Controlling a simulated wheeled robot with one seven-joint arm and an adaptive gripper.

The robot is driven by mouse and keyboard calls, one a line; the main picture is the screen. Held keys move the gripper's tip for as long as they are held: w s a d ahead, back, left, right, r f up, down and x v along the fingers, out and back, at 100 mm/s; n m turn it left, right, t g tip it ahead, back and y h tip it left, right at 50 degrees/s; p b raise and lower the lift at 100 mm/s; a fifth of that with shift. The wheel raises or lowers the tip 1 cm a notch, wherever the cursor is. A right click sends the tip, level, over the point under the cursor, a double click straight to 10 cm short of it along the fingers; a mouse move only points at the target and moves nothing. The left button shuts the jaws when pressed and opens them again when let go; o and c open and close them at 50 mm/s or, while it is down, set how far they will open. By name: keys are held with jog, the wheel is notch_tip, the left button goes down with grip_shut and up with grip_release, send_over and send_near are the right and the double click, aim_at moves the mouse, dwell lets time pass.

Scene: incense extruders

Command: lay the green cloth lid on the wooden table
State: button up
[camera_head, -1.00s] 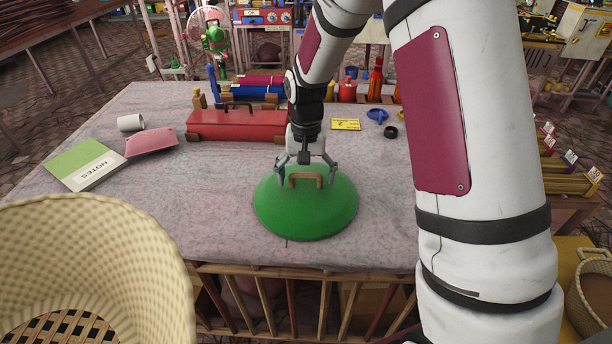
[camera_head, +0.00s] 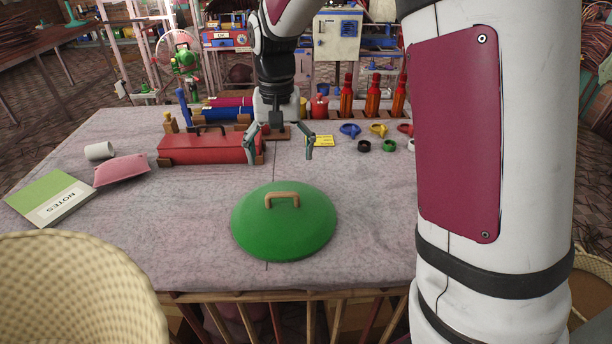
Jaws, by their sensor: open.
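The green lid (camera_head: 284,228), a round dome with a tan arched handle (camera_head: 282,199), lies flat on the cloth-covered table (camera_head: 190,222), near its front edge. My gripper (camera_head: 279,157) is open and empty, behind and above the lid in the picture, with its fingers pointing down and spread apart. It is clear of the handle. Its left finger overlaps the right end of the red toolbox (camera_head: 205,148) in the view; I cannot tell whether they touch.
A wicker basket (camera_head: 75,290) stands at the front left. A notes book (camera_head: 55,196), a pink pad (camera_head: 122,170) and a white cup (camera_head: 99,151) lie on the left. Small coloured rings, a yellow card (camera_head: 322,141) and red bottles (camera_head: 373,98) are at the back right. The table left of the lid is clear.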

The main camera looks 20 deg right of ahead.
jog(key=s+r+n+t, duration=0.2)
jog(key=s+r, duration=0.8)
jog(key=s, duration=0.4)
jog(key=s+f+n+t, duration=0.1)
jog(key=s+n+t, duration=0.1)
jog(key=s, duration=1.1)
jog(key=shift+s, duration=0.15)
